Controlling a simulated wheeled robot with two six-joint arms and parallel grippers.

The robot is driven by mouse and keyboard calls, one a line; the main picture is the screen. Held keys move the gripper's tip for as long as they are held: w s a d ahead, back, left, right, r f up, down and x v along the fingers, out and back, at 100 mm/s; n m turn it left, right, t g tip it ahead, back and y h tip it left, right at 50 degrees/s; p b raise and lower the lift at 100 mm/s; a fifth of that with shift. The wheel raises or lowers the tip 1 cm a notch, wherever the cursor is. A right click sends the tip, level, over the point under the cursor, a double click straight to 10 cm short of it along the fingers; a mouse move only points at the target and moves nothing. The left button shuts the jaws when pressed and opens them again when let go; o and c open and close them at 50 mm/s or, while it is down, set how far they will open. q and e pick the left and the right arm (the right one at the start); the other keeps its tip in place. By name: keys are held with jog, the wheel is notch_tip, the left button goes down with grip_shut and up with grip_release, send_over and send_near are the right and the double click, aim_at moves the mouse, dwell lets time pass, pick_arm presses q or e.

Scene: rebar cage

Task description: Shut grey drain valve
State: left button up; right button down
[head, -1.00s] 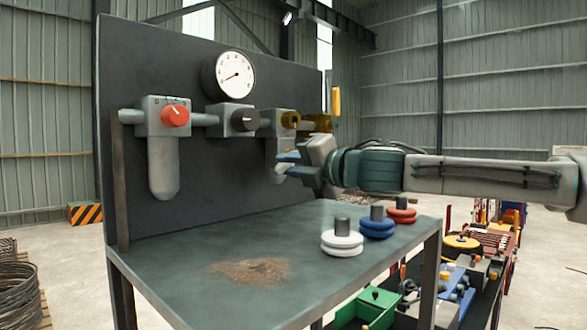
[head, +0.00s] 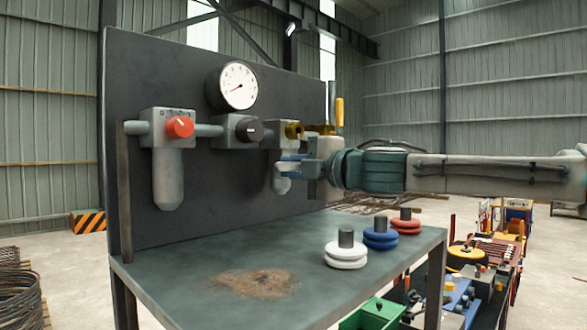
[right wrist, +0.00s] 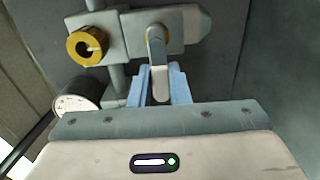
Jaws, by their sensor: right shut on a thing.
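The grey drain valve shows in the right wrist view as a short grey lever (right wrist: 157,62) on a grey body, beside a yellow knob (right wrist: 88,46). My right gripper (right wrist: 160,82) has its blue fingers on both sides of the lever's end and is shut on it. In the head view my right gripper (head: 292,166) reaches in from the right, just below the yellow knob (head: 294,131). There it hides the lever and part of the grey body (head: 281,186). My left gripper is not in view.
A red knob (head: 180,127), a black knob (head: 250,131) and a gauge (head: 232,86) sit on the dark panel (head: 150,75). An upright yellow handle (head: 340,111) stands to the right. White (head: 346,255), blue (head: 380,239) and red (head: 406,226) disc pieces stand on the bench (head: 195,262).

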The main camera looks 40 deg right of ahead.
jog(key=c, duration=1.4)
grip_release()
jog(key=shift+o, duration=0.2)
jog(key=shift+s, duration=0.15)
jog(key=shift+s+d+b, duration=0.1)
jog(key=shift+s+b, duration=0.65)
jog(key=shift+s, duration=0.2)
jog(key=s+b, duration=0.4)
jog(key=s, duration=0.4)
jog(key=shift+s+d, duration=0.3)
jog(key=shift+d, duration=0.1)
